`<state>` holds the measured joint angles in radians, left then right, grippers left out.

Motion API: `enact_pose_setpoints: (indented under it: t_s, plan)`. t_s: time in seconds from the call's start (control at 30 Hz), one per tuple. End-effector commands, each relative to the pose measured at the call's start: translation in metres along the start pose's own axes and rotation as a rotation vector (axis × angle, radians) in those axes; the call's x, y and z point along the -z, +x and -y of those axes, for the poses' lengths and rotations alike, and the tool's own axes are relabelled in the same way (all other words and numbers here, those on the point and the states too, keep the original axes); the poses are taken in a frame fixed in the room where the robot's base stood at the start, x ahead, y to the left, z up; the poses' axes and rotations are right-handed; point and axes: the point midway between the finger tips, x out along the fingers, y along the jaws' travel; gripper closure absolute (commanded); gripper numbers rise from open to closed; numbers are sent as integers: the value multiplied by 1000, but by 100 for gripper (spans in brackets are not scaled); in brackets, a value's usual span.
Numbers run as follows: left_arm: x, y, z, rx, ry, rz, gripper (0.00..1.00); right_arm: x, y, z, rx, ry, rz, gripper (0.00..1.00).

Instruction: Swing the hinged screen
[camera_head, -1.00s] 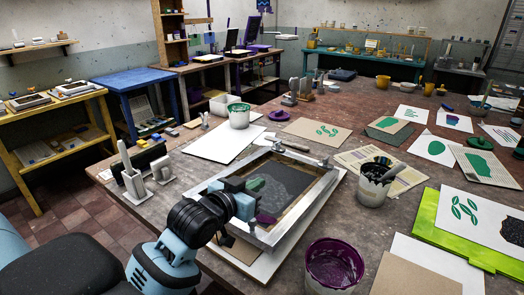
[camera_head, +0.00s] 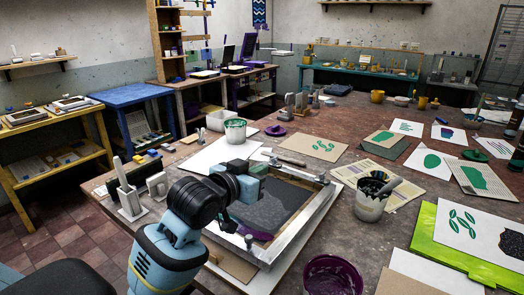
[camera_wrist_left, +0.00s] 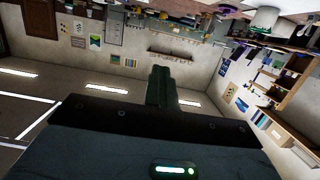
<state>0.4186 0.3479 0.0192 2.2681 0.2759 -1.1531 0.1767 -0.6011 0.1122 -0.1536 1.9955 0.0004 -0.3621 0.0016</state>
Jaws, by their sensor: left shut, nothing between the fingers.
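The hinged screen (camera_head: 298,232) is a pale metal frame with dark mesh, lying low and looking about flat over a white board on the worktable. Its clamps (camera_head: 318,178) sit along the far edge. Purple ink shows on the mesh near the front. My left gripper (camera_head: 263,171) is above the screen's far left part, and my wrist hides the frame's left side. Its fingers are shut and empty; contact with the frame cannot be told. In the left wrist view, the dark fingers (camera_wrist_left: 162,88) point towards wall and ceiling, with no screen visible. My right gripper is not in view.
A green board (camera_head: 468,245) lies at right.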

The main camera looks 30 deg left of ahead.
Motion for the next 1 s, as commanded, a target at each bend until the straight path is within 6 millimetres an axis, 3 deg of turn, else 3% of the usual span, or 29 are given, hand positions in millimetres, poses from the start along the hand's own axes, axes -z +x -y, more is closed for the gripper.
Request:
enact_pose_setpoints:
  t_s: [0.6,0.97,1.0]
  plan:
    - [46,7,0,0,-1,-1,100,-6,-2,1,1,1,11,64]
    - [49,8,0,0,0,0,100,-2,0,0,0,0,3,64]
    - [49,8,0,0,0,0,97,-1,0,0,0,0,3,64]
